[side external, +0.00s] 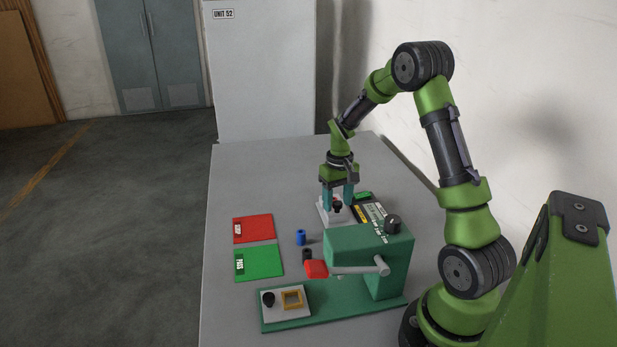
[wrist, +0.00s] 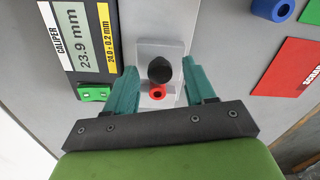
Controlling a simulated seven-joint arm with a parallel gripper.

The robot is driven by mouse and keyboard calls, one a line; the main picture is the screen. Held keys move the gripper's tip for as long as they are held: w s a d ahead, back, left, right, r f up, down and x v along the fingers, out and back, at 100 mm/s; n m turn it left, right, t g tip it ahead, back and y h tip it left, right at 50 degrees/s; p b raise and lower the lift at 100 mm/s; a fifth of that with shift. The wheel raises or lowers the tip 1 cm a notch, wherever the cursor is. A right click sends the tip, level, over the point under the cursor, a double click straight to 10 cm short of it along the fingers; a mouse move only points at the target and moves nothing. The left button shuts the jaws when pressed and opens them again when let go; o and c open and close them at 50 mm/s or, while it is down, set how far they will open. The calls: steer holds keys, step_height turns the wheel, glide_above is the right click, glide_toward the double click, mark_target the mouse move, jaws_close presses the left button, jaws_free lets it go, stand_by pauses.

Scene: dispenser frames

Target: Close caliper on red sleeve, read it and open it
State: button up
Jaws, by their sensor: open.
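The caliper (side external: 325,214) is a pale block with a black knob (wrist: 160,70) on it. The red sleeve (wrist: 157,93) shows as a small red ring at the caliper, right beside the knob; whether the jaws touch it I cannot tell. The caliper display (wrist: 83,45) reads 23.9 mm, and a yellow label (wrist: 107,38) beside it reads 24.0 ± 0.2 mm. My gripper (side external: 338,208) is down at the caliper. In the wrist view its teal fingers (wrist: 162,78) are open, one on each side of the knob, with gaps between.
A blue sleeve (side external: 300,237) and a black sleeve (side external: 307,254) stand nearby. A red pad (side external: 258,229) and green pad (side external: 262,264) lie left. The table's far end is clear.

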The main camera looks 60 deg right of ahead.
mark_target(343, 209)
steer(key=shift+f, duration=0.1)
jaws_close()
stand_by(0.3)
steer(key=shift+a, duration=0.1)
steer(key=shift+s+a, duration=1.75)
steer(key=shift+s, duration=0.05)
jaws_free()
